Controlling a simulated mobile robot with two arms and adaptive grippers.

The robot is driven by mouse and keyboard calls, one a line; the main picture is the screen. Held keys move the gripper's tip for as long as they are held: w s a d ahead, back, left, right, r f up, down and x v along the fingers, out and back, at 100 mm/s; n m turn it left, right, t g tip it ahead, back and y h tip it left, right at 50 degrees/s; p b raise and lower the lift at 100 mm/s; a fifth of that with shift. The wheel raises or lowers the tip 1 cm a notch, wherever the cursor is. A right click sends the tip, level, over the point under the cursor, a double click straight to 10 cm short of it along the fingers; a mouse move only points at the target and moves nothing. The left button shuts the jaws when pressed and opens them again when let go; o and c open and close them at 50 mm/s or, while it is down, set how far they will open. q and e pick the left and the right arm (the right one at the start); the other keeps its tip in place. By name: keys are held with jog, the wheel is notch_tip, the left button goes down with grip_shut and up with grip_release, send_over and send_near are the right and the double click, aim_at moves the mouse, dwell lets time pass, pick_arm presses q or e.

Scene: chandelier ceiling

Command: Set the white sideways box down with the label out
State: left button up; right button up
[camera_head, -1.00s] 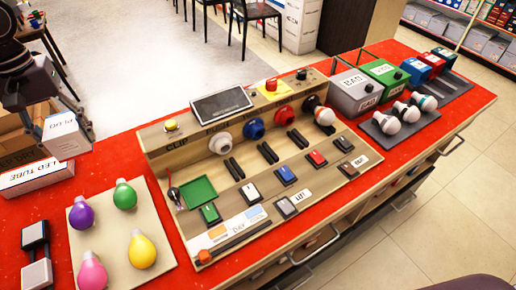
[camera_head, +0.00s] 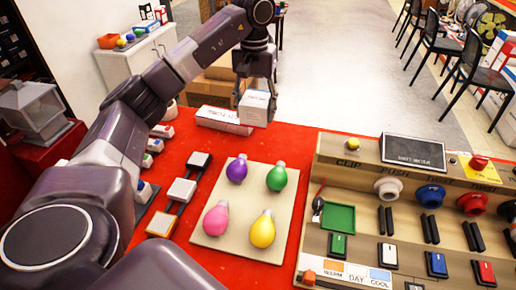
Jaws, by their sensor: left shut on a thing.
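My left gripper (camera_head: 256,85) hangs down over the back edge of the red table and is shut on a small white box (camera_head: 254,109). The box is upright, with faint dark print on its upper front. I cannot tell whether its underside touches the table. A long white box (camera_head: 222,121) with dark lettering lies flat just left of it, close to or touching it. My right gripper is out of view.
A beige board (camera_head: 250,210) with purple, green, pink and yellow bulbs lies in front. A wooden test panel (camera_head: 375,215) stands to the right. Switches (camera_head: 181,190) lie left of the bulbs. Cardboard boxes (camera_head: 215,85) stand behind the table.

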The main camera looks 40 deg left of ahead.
pick_arm(q)
notch_tip(320, 180, down, 13)
jog(key=shift+r+p, duration=0.2)
jog(key=shift+p, duration=0.2)
jog(key=shift+f, duration=0.15)
jog(key=o, duration=1.2)
